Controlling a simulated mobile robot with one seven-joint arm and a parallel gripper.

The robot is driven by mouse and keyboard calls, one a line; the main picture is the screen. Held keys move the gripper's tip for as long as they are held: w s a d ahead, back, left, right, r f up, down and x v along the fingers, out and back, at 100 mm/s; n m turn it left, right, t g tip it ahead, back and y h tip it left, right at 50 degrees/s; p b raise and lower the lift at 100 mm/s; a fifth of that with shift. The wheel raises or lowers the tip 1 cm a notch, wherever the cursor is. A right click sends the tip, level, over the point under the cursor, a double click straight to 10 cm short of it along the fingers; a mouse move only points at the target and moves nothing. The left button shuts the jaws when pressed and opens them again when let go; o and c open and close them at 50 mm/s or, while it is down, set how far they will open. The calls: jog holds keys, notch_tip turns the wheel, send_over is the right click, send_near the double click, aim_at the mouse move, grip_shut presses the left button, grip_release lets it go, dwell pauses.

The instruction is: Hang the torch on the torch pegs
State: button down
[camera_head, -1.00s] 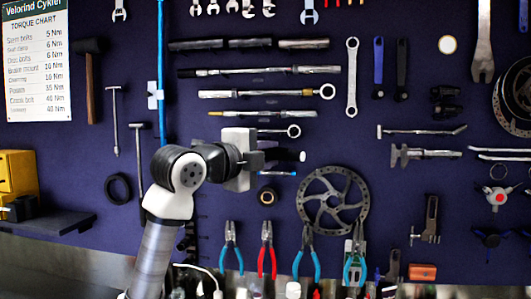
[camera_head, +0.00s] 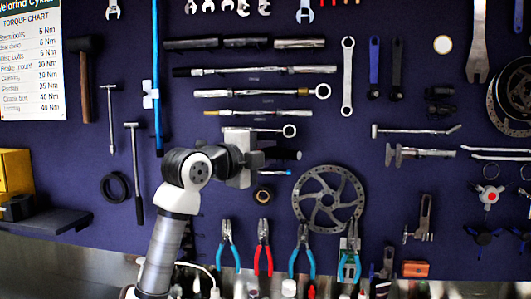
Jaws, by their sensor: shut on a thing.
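My gripper (camera_head: 256,160) is in front of the dark blue tool board, left of the brake rotor and below a short ring-ended wrench. It is shut on a dark, rod-like thing that looks like the torch (camera_head: 285,154). The torch lies about level and sticks out to the right of the fingers; its left part is hidden by my gripper. I cannot make out the torch pegs, and I cannot tell whether the torch touches the board.
The brake rotor (camera_head: 329,198) hangs to the right. The short ring wrench (camera_head: 260,131) is just above my gripper. A small black ring (camera_head: 263,194) and several pliers hang below. A grey shelf (camera_head: 45,222) juts out at left. A bare patch of board lies right of the torch.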

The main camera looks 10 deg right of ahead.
jog(key=shift+f, duration=0.2)
jog(key=c, duration=1.1)
grip_release()
jog(key=shift+w, duration=0.2)
jog(key=shift+s, duration=0.1)
